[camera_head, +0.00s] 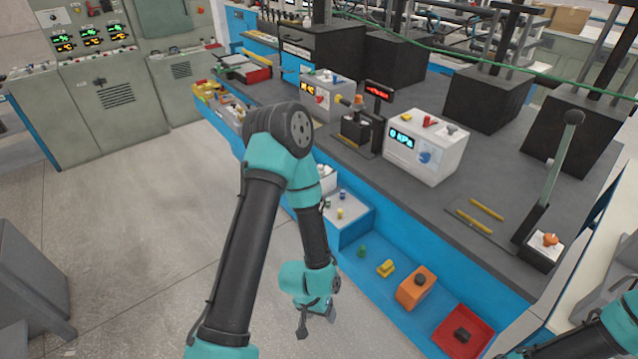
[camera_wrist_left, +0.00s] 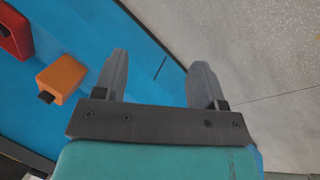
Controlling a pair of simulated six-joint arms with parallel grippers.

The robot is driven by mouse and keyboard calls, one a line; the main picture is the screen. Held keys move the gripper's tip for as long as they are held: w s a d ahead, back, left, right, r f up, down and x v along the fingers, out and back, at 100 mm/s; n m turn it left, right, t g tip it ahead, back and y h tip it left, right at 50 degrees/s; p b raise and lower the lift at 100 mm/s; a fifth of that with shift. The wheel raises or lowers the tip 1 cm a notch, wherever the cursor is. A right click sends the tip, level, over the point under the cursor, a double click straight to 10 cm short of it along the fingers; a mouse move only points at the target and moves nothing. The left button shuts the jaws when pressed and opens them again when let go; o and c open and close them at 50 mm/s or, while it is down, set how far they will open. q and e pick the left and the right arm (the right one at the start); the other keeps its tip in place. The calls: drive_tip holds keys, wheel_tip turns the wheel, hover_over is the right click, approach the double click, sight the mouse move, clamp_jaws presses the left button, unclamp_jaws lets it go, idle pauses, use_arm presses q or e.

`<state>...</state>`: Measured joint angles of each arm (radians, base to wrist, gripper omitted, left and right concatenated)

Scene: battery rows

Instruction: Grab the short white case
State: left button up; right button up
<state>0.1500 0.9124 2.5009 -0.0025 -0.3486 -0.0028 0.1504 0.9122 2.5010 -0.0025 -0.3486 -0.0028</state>
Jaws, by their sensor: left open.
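My left gripper (camera_head: 316,322) hangs low beside the blue lower shelf, over its edge and the floor. In the left wrist view its two grey fingers (camera_wrist_left: 159,78) are apart with nothing between them. A small white case (camera_head: 326,180) shows partly behind my left arm, above and away from the gripper; the arm hides much of it. Two taller white boxes with displays stand on the bench: one with a blue display (camera_head: 427,148) and one with a yellow display (camera_head: 327,97). I cannot tell for sure which white item is the short case. My right gripper is not in view.
The blue shelf (camera_head: 366,297) holds an orange block (camera_head: 415,291), a red tray (camera_head: 476,340) and small yellow and green pieces. A lever (camera_head: 557,165) stands at the bench's right. Grey cabinets (camera_head: 110,95) stand at back left.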

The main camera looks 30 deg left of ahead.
use_arm(q)
drive_tip(key=shift+o, duration=0.2)
drive_tip(key=o, duration=0.6)
drive_tip(key=shift+o, duration=0.2)
